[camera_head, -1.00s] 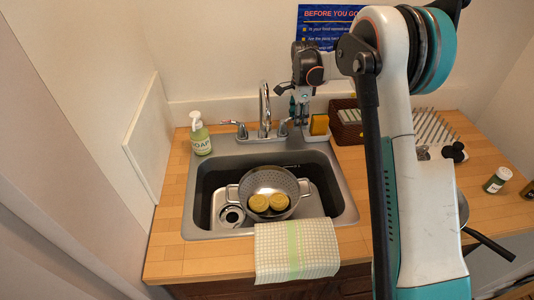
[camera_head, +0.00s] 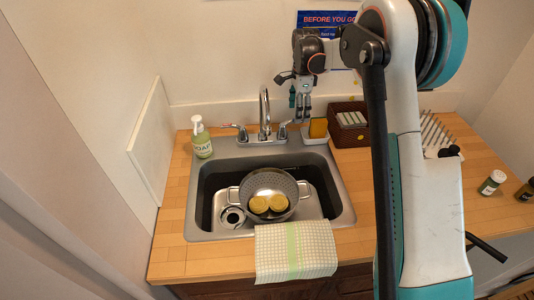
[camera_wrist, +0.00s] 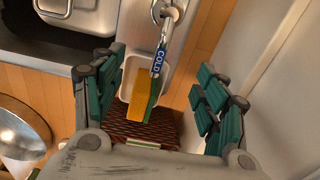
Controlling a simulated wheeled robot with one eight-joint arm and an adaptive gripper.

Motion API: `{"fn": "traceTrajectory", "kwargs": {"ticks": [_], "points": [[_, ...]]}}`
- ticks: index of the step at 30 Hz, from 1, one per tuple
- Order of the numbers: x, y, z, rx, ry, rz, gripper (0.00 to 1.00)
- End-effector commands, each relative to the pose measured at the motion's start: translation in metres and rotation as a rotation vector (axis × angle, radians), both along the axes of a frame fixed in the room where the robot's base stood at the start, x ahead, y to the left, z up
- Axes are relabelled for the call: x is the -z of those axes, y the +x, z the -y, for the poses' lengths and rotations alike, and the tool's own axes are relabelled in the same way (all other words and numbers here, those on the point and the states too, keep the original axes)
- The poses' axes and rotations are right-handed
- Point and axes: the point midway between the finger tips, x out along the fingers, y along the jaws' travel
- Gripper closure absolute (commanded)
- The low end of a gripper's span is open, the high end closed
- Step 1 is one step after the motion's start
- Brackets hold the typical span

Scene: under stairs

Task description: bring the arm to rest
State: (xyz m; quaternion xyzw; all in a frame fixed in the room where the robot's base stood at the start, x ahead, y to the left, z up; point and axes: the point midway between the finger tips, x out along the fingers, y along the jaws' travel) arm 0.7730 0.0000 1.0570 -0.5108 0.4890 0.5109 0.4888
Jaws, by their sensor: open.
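My gripper (camera_head: 299,108) hangs fingers-down behind the sink, right of the faucet (camera_head: 264,112). It is open and empty. In the wrist view its teal finger pads (camera_wrist: 100,92) stand apart on both sides. An orange-and-green sponge (camera_wrist: 143,92) shows between and below them in a white dish (camera_wrist: 127,78). In the head view the sponge (camera_head: 318,128) is just right of the fingers. My arm comes up from the lower right and bends over toward the back wall.
The sink (camera_head: 202,224) holds a colander (camera_head: 268,181) with two yellow round items. A soap bottle (camera_head: 201,138) stands left of the faucet. A brown basket (camera_head: 341,137) and a dish rack (camera_head: 436,128) are at right. A checkered towel (camera_head: 297,250) hangs over the front edge.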

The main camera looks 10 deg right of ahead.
Motion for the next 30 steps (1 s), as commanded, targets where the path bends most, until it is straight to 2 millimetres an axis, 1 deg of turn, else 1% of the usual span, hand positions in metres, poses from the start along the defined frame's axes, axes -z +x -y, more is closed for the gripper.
{"fn": "traceTrajectory", "kwargs": {"ticks": [1, 4, 20, 23, 26, 30], "points": [[-0.008, 0.0, 0.0, 0.0, 0.0, 0.0, 0.33], [-0.015, 0.0, 0.0, 0.0, 0.0, 0.0, 0.33], [-0.017, -0.001, 0.0, -0.005, 0.0, 0.002, 0.33], [-0.026, -0.007, 0.0, -0.034, 0.0, 0.014, 0.33], [-0.044, -0.02, 0.0, -0.096, -0.002, 0.04, 0.33], [-0.074, -0.048, 0.0, -0.217, -0.01, 0.089, 0.33]]}}
